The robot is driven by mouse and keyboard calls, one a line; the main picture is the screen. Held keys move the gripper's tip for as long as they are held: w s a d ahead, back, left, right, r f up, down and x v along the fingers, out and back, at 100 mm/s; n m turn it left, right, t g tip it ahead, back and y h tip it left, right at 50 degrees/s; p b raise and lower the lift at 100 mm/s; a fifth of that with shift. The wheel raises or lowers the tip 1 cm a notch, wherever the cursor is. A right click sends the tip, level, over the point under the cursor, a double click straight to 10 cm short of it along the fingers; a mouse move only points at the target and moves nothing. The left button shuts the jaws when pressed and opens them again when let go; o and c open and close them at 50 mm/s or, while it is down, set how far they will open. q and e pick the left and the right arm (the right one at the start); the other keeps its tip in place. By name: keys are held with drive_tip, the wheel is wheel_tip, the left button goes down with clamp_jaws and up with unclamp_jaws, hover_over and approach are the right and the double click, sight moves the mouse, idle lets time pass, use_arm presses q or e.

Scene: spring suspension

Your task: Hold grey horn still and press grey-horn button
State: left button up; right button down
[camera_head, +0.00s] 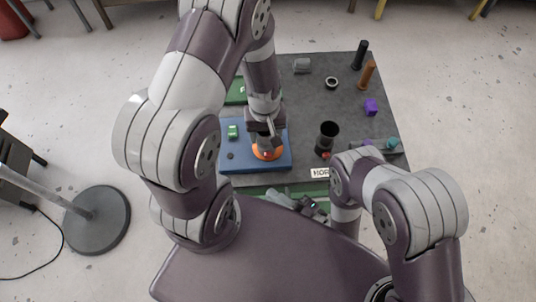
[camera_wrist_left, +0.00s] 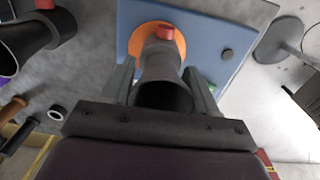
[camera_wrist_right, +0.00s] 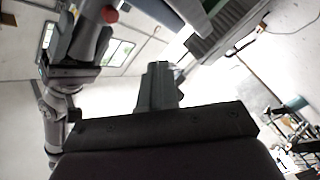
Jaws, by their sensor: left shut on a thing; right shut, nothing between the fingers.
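The grey horn (camera_wrist_left: 160,65) rises from an orange disc (camera_wrist_left: 178,36) on a blue board (camera_wrist_left: 225,50) in the left wrist view. A red button (camera_wrist_left: 165,33) is at its base. My left gripper (camera_wrist_left: 160,90) is shut on the horn, one finger on each side. In the head view my left gripper (camera_head: 266,130) is above the orange disc (camera_head: 268,153) and hides most of the horn. My right gripper (camera_wrist_right: 155,85) is shut and empty. In the head view it is low (camera_head: 314,208), in front of the board. A red button (camera_wrist_right: 110,14) shows at upper left in the right wrist view, apart from its fingertips.
A dark horn (camera_head: 329,132) with its own red button stands right of the blue board; it also shows in the left wrist view (camera_wrist_left: 28,45). The grey mat (camera_head: 310,95) holds a ring (camera_head: 331,83), black (camera_head: 360,55) and orange (camera_head: 367,73) posts, and a purple block (camera_head: 371,107).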

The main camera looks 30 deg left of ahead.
sight(268, 155)
drive_tip(key=w+a, duration=0.1)
drive_tip(key=w, duration=0.1)
drive_tip(key=w+a, duration=0.1)
drive_tip(key=w, duration=0.1)
drive_tip(key=w+a, duration=0.2)
drive_tip(key=shift+w+r, duration=0.1)
drive_tip(key=shift+w, duration=0.05)
idle(1.9)
drive_tip(key=shift+w+a+r, duration=0.1)
drive_tip(key=shift+w+a, duration=0.15)
drive_tip(key=shift+w, duration=0.05)
drive_tip(key=shift+w+a+r, duration=0.35)
drive_tip(key=shift+w+r, duration=0.05)
drive_tip(key=shift+w, duration=0.15)
idle(1.5)
drive_tip(key=shift+s+d, duration=0.1)
idle(0.4)
drive_tip(key=shift+s+d+f, duration=0.2)
drive_tip(key=shift+s+d, duration=0.1)
drive_tip(key=shift+s, duration=0.15)
drive_tip(key=shift+s+d+f, duration=0.15)
drive_tip(key=shift+s+d, duration=0.15)
drive_tip(key=shift+s, duration=0.15)
drive_tip(key=shift+s+d+f, duration=0.1)
drive_tip(key=shift+s+d, duration=0.25)
drive_tip(key=shift+s, duration=0.2)
drive_tip(key=shift+s+d, duration=0.35)
drive_tip(key=shift+s, duration=0.2)
